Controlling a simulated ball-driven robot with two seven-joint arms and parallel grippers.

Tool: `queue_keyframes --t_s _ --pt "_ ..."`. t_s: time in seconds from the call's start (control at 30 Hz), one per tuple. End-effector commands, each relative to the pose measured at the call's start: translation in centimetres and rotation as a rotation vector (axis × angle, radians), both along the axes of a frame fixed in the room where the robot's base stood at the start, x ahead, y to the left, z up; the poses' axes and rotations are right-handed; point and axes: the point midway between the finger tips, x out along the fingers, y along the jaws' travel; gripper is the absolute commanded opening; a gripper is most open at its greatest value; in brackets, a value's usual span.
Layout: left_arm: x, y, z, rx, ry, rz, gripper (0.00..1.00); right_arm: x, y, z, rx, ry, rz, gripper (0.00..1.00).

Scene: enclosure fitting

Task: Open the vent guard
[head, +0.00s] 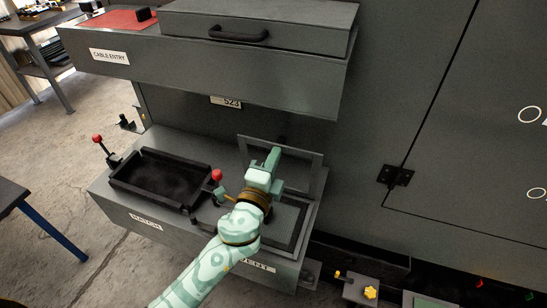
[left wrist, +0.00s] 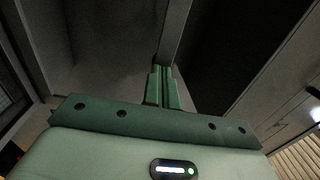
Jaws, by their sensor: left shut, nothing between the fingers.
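The vent guard (head: 303,152) is a grey rectangular frame that stands raised at the back of the right-hand part of the lower ledge. In front of it is the dark-edged vent opening (head: 297,222), partly hidden by my arm. The vent label below is partly covered too. My left gripper (head: 273,156) is in front of the guard, fingers pointing up and back. The left wrist view shows the fingers (left wrist: 162,77) shut and empty, their tips close to a grey bar (left wrist: 174,35). Whether they touch it I cannot tell. My right gripper is not in view.
A black open tray (head: 160,178) sits left of the vent. Red-knobbed levers stand beside it, one (head: 97,139) at the left and one (head: 216,175) close to my arm. A box with a handle (head: 238,34) overhangs above. A hinged cabinet door (head: 480,150) is at right.

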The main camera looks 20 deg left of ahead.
Motion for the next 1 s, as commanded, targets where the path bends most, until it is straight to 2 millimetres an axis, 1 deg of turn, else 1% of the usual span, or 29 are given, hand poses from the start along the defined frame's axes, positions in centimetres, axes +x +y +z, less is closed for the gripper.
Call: queue_keyframes --t_s 0.07,0.2,0.33,0.37,0.4,0.5,0.87,1.0 --pt "0.2 0.0 0.4 0.000 0.008 0.000 0.00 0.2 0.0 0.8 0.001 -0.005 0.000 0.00" --pt "1.1 0.0 1.4 0.003 0.053 0.001 0.00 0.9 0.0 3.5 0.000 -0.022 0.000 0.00" --pt "2.4 -0.1 1.6 0.003 0.101 0.001 0.00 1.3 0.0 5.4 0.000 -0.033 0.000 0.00" --pt "2.9 -0.1 1.4 0.002 0.107 0.001 0.00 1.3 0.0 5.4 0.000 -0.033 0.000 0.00" --pt "3.4 -0.1 1.0 0.002 0.108 0.001 0.00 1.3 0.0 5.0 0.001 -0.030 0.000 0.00" --pt "4.0 -0.1 0.7 0.004 0.111 0.000 0.00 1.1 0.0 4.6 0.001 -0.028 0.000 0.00" --pt "4.0 -0.1 0.7 0.004 0.110 0.000 0.00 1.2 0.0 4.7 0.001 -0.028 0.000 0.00" --pt "4.1 0.2 0.9 0.004 0.110 -0.001 0.00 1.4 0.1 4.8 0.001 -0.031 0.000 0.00"
